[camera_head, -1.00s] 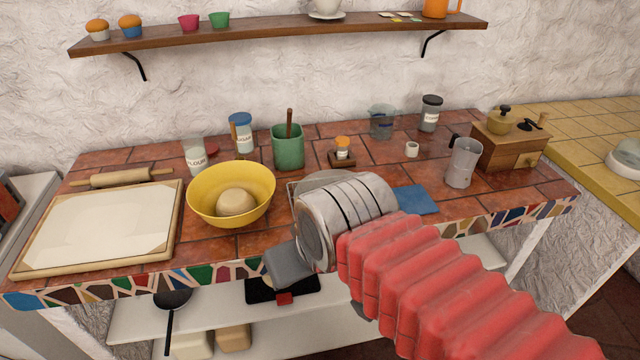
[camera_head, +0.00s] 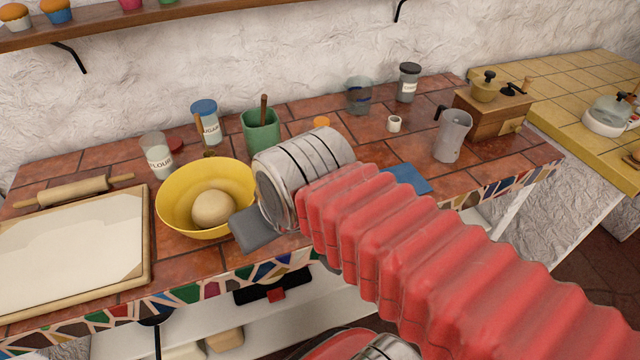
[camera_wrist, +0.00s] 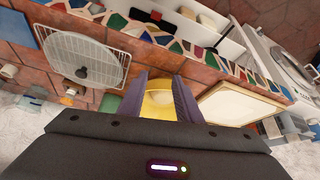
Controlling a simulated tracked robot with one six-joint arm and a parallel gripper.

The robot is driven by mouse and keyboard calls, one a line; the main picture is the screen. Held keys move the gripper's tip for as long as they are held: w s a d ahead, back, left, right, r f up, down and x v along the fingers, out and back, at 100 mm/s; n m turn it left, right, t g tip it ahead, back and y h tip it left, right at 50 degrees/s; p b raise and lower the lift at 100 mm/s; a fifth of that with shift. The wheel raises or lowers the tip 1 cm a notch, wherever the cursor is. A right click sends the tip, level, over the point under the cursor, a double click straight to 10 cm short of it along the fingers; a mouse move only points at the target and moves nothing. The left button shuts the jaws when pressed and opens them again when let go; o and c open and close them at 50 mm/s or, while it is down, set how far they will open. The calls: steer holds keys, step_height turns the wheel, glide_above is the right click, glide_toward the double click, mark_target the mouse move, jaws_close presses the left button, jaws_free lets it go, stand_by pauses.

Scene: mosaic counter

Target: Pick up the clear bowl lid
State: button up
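The clear bowl lid (camera_wrist: 85,58) is a round see-through disc with a small dark knob. In the wrist view it lies on a white wire rack (camera_wrist: 48,42) at the left; in the head view my arm hides it. My gripper (camera_wrist: 161,77) is open and empty, with its two fingers apart. The yellow bowl (camera_wrist: 158,105) shows between and beyond the fingers, and the lid is well to their left. In the head view one grey finger of my gripper (camera_head: 258,232) shows by the right rim of the yellow bowl (camera_head: 175,205), which holds a dough ball (camera_head: 213,208).
A green utensil pot (camera_head: 262,132), a sugar jar (camera_head: 206,122) and a flour jar (camera_head: 157,155) stand behind the bowl. A pastry board (camera_head: 70,245) lies left. A moka pot (camera_head: 452,135) and a grinder (camera_head: 492,112) stand right. A blue cloth (camera_head: 408,178) lies beyond my arm.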

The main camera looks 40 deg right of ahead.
steer(key=shift+o, duration=0.2)
steer(key=o, duration=0.3)
steer(key=shift+w+d+r, duration=0.15)
steer(key=shift+w+d, duration=0.05)
steer(key=shift+w, duration=0.05)
steer(key=shift+o, duration=0.4)
steer(key=w+d+r+m+g+h, duration=0.1)
steer(key=w+d+r+m+g, duration=0.1)
steer(key=w+d+m, duration=0.5)
steer(key=shift+w+d+r+h, duration=0.45)
steer(key=shift+d+r, duration=0.15)
steer(key=shift+d, duration=0.55)
steer(key=w+d+m+g, duration=0.2)
steer(key=w+d+m, duration=0.3)
steer(key=d, duration=0.3)
steer(key=shift+d+h, duration=0.35)
steer(key=shift+d, duration=0.05)
steer(key=shift+x, duration=4.3)
